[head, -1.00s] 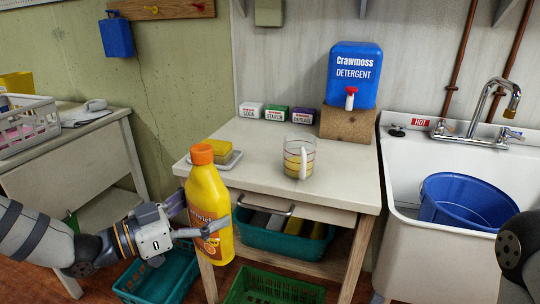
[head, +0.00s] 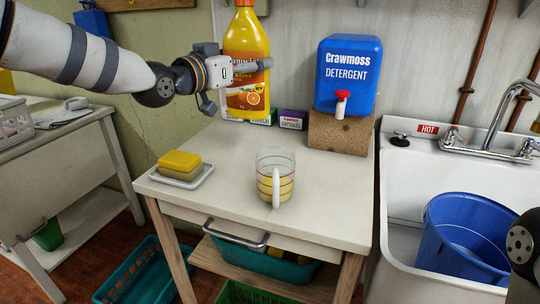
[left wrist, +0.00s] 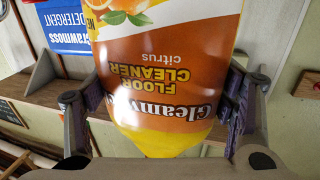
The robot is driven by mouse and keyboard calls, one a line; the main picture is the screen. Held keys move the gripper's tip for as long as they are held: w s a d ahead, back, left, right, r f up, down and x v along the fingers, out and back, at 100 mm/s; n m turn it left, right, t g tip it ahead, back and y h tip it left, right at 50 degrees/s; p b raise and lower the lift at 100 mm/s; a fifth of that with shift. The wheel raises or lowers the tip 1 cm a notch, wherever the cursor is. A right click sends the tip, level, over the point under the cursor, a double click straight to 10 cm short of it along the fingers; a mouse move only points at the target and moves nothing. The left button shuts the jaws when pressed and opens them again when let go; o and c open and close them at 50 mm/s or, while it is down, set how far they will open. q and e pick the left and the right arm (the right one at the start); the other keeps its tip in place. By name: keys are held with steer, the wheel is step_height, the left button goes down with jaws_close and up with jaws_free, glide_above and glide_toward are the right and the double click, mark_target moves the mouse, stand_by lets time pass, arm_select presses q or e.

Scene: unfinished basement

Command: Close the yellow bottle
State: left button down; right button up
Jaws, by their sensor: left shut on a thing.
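The yellow bottle (head: 247,42), with an orange label reading floor cleaner, is upright in the air above the back left of the table. Its top is cut off by the upper edge of the head view, with only a sliver of orange at its neck showing. My left gripper (head: 246,68) is shut around the bottle's middle. In the left wrist view the bottle (left wrist: 160,75) fills the space between both fingers, upside down in that picture. Its cap is out of that view. My right gripper is not in view; only part of my right arm shows at the right edge.
A measuring cup (head: 275,178) with yellow liquid stands on the table (head: 225,205). A sponge on a dish (head: 180,168) is at left. A blue detergent jug (head: 348,75) sits on a wooden block, beside small boxes (head: 292,120). A sink (head: 400,190) with a bucket is right.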

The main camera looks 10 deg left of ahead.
mark_target(239, 110)
arm_select(q)
steer(key=f, duration=0.3)
steer(key=shift+w+f, duration=0.15)
steer(key=shift+w, duration=0.2)
steer(key=shift+s+f, duration=0.25)
steer(key=shift+s+a+r, duration=0.1)
steer(key=shift+s, duration=0.15)
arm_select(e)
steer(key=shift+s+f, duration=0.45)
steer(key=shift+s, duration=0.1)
arm_select(q)
steer(key=shift+f, duration=0.35)
step_height(239, 110, down, 6)
steer(key=shift+r+b, duration=0.25)
steer(key=shift+b, duration=0.2)
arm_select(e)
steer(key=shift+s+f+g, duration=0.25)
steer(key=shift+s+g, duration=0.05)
arm_select(q)
steer(key=shift+f, duration=0.1)
